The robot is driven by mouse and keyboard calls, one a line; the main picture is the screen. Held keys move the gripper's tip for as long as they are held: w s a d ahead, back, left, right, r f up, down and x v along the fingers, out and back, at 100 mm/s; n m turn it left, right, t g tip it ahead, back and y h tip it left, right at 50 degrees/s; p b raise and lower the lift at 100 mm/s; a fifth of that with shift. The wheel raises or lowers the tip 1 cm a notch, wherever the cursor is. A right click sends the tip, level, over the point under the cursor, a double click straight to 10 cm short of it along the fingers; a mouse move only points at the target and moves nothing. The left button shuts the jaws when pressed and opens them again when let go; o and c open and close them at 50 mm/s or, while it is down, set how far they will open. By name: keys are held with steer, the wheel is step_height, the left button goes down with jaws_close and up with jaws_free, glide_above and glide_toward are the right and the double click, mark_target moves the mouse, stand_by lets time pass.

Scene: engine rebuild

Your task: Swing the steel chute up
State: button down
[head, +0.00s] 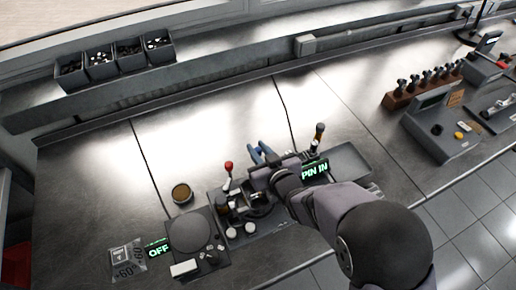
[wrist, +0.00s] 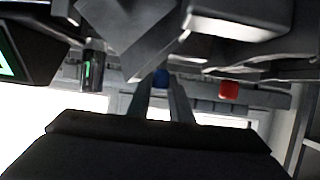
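My gripper (head: 260,178) reaches in from the lower right to the machine block on the bench, beside its right part. My arm hides part of the machine block (head: 222,213) in the head view.
A red-knobbed lever (head: 228,166) stands left of my gripper; a red piece (wrist: 229,90) shows in the wrist view. A "PIN IN" display (head: 315,170) and black-handled lever (head: 319,133) are at right. A grey tray (head: 366,176) lies beyond. The bench behind is mostly clear.

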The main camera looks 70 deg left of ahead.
steer(key=shift+w+f+m+t+b, duration=0.1)
steer(key=shift+m+t+b, duration=0.25)
steer(key=shift+b, duration=0.35)
steer(key=shift+w+m+t+b, duration=0.2)
steer(key=shift+m+t+b, duration=0.45)
steer(key=shift+t+b, duration=0.25)
steer(key=shift+w+r+m+t+h, duration=0.3)
steer(key=shift+m+t, duration=0.5)
steer(key=shift+t, duration=0.05)
steer(key=shift+w+m+t, duration=0.2)
steer(key=shift+m+t, duration=0.2)
steer(key=shift+t, duration=0.1)
steer(key=c, duration=1.6)
jaws_free()
steer(key=shift+f, duration=0.1)
steer(key=shift+d, duration=0.1)
steer(key=shift+d, duration=0.1)
